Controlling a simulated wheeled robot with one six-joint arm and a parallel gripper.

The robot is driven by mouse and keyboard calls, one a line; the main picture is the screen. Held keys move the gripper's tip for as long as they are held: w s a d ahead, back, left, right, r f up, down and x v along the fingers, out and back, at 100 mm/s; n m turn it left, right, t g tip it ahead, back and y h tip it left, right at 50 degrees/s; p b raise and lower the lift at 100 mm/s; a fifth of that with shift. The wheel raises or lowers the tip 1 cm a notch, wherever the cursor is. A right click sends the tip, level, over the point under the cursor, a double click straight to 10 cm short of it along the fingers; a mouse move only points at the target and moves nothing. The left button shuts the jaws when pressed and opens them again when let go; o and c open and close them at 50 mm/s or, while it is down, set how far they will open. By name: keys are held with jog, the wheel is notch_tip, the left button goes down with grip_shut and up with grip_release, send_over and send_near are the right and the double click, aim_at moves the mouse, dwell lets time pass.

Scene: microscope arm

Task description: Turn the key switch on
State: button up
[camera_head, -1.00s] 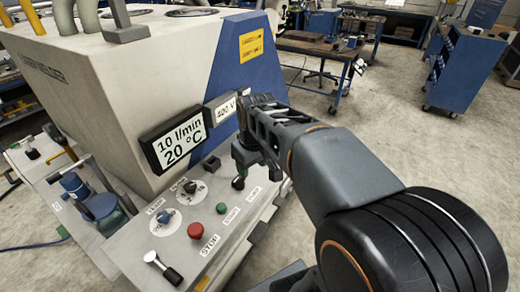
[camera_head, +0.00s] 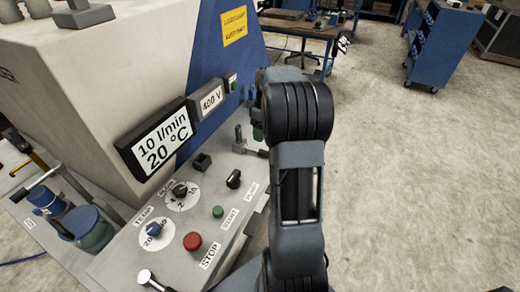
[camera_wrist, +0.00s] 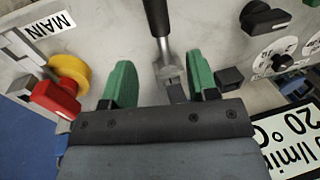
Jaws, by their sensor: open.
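My gripper (camera_wrist: 160,62) has two green fingers, spread apart, in the wrist view. A lever (camera_wrist: 157,18) with a black handle and metal shaft shows between and beyond them; contact cannot be told. A small dark square block (camera_wrist: 230,77) is right of the fingers, and also on the control panel (camera_head: 172,258) in the head view (camera_head: 201,163). A red handle on a yellow base (camera_wrist: 68,75) is at left, near a MAIN label. I cannot tell which control is the key switch; no key is clearly visible. In the head view my arm hides most of my gripper.
A black PUMP knob (camera_head: 233,179), green START button (camera_head: 217,211), red STOP button (camera_head: 192,241) and two dials sit on the panel. A display (camera_head: 160,146) reads 10 l/min, 20 °C; another (camera_head: 211,99) reads 400 V.

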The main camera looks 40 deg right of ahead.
aim_at(253, 150)
jog(key=f, duration=0.2)
jog(key=a+f, duration=0.1)
jog(key=f, duration=0.4)
jog(key=shift+s+a+f, duration=0.2)
jog(key=shift+s, duration=0.15)
grip_shut()
